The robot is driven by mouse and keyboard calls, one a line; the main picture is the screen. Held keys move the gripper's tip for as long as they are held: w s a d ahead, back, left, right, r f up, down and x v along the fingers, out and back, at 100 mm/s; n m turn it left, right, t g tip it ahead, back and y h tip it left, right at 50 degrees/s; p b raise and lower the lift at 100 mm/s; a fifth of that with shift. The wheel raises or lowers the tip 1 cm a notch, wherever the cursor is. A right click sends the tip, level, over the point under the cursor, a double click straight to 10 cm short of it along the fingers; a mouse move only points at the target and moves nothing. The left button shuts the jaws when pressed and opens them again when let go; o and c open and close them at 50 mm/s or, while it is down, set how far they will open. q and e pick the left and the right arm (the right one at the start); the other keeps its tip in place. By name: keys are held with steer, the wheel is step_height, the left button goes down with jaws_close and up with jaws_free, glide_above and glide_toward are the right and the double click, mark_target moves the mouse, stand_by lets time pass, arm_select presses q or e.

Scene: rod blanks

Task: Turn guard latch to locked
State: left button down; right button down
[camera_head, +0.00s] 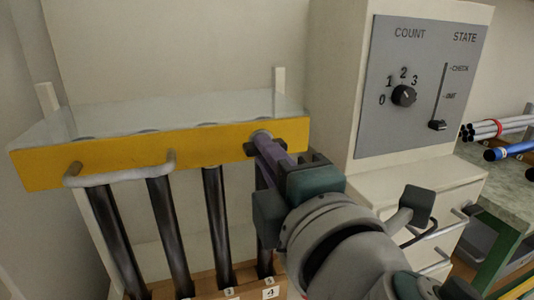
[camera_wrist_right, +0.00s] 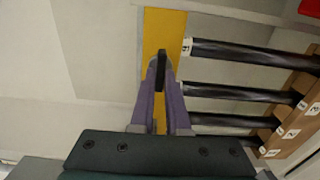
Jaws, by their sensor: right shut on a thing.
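The guard (camera_head: 110,155) is a yellow front bar with a clear cover above the dark rods; its yellow bar (camera_wrist_right: 176,24) also shows in the right wrist view. The guard latch (camera_wrist_right: 161,68) is a small black lever on that bar, lying along the gripper's direction in the wrist view. My right gripper (camera_head: 268,146) is at the right end of the bar. Its purple fingers (camera_wrist_right: 161,92) are shut on the latch from both sides. In the head view the fingers hide most of the latch, so its locked position cannot be read. My left gripper is not in view.
Several dark rods (camera_head: 168,225) stand in a numbered wooden rack (camera_head: 220,291) below the bar. A grey handle (camera_head: 120,174) juts from the bar. A COUNT and STATE panel (camera_head: 425,50) stands at right. Grey and blue rods (camera_head: 515,149) lie on a bench at far right.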

stand_by(0.3)
steer(key=c, duration=0.9)
jaws_free()
steer(key=shift+s, duration=0.1)
steer(key=v, duration=0.9)
steer(key=shift+s+b, duration=0.35)
steer(key=shift+d+r, duration=0.1)
steer(key=shift+d, duration=0.05)
